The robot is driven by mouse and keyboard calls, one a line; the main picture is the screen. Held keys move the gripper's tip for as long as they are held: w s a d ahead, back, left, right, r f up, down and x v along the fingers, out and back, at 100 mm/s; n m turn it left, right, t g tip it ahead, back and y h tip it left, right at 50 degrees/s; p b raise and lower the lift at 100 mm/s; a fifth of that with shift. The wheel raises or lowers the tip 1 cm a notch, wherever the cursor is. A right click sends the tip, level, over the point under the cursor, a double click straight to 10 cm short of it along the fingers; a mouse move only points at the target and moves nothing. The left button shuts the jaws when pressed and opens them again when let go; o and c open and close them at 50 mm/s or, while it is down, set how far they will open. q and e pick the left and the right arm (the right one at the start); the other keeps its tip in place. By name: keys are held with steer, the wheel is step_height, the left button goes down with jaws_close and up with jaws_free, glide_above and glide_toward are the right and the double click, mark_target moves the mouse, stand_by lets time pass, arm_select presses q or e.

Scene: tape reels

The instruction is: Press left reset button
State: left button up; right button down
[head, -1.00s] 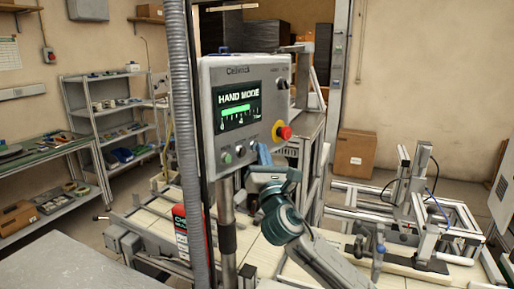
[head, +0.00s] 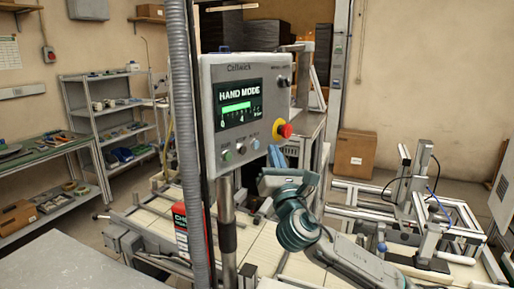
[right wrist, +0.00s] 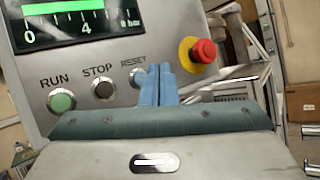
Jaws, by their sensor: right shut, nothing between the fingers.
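The grey control panel (head: 270,72) hangs on a post at the middle of the head view and reads HAND MODE. Along its lower edge are a green RUN button (right wrist: 61,102), a dark STOP button (right wrist: 102,89) and a RESET button (right wrist: 136,77). The RESET button also shows in the head view (head: 255,144). My right gripper (head: 277,156) is shut and empty, just right of the panel's lower right part. In the right wrist view its blue fingers (right wrist: 158,80) partly cover the RESET button; contact cannot be told. My left gripper is not in view.
A red mushroom button on a yellow base (head: 284,130) sticks out at the panel's right edge, close above my right gripper. A grey corrugated hose (head: 184,120) runs down left of the panel. A metal frame fixture (head: 420,215) stands at the right.

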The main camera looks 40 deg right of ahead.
steer(key=s, duration=0.3)
steer(key=shift+d+b, duration=0.2)
steer(key=shift+b, duration=0.15)
steer(key=shift+r, duration=0.1)
stand_by(0.5)
